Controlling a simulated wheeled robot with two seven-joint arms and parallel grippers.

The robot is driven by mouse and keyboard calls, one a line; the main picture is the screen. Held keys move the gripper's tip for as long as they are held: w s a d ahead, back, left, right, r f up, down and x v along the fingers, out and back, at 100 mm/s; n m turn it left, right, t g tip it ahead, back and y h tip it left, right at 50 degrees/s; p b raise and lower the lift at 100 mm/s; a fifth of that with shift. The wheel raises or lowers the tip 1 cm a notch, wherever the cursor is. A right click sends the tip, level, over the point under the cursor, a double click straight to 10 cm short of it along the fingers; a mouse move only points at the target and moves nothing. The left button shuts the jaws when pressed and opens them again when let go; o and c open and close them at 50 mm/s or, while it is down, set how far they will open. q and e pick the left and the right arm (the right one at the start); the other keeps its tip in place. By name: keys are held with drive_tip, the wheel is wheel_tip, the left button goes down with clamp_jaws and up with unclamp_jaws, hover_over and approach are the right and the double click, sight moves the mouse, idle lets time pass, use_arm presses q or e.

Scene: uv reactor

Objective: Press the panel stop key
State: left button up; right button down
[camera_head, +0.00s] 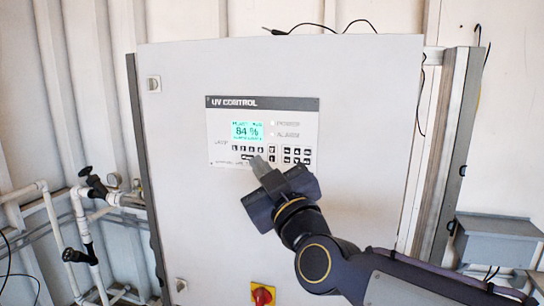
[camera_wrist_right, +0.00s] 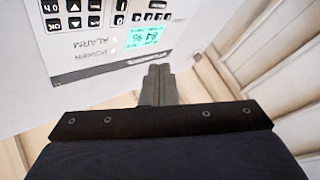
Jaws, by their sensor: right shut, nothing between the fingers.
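The control panel (camera_head: 222,106), labelled UV CONTROL, is mounted on the grey cabinet door and has a green display (camera_head: 247,131) reading 84 %. Its small dark keys (camera_head: 296,150) sit in rows below the display; their labels are too small to tell which is the stop key. My right gripper (camera_head: 259,163) is shut and empty, its tips in front of the panel's lower edge, covering part of the key area. Whether they touch is unclear. In the right wrist view the panel (camera_wrist_right: 90,60) appears upside down beyond the gripper's shut fingers (camera_wrist_right: 158,72). My left gripper is out of view.
A red knob on a yellow plate (camera_head: 262,295) sits low on the cabinet door (camera_head: 180,200). Pipes with black valves (camera_head: 93,183) stand at the left. A grey box (camera_head: 497,240) is at the right. Cables lie on the cabinet top.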

sight(272, 150)
drive_tip(key=shift+w+d+b, duration=0.3)
drive_tip(key=shift+w+b, duration=0.25)
drive_tip(key=shift+w, duration=0.45)
drive_tip(key=shift+w+d+b, duration=0.35)
drive_tip(key=shift+w+b, duration=0.2)
drive_tip(key=shift+w, duration=0.4)
drive_tip(key=shift+w+d+b, duration=0.3)
drive_tip(key=shift+w+b, duration=0.25)
drive_tip(key=shift+w, duration=0.45)
drive_tip(key=shift+w+f, duration=0.1)
drive_tip(key=shift+w+d, duration=0.1)
drive_tip(key=shift+w, duration=0.2)
drive_tip(key=shift+w+d+b, duration=0.1)
drive_tip(key=shift+w+b, duration=0.15)
drive_tip(key=shift+b, duration=0.2)
drive_tip(key=shift+s, duration=0.1)
drive_tip(key=shift+s+a+p, duration=0.2)
drive_tip(key=shift+s+p, duration=0.3)
drive_tip(key=shift+s, duration=0.1)
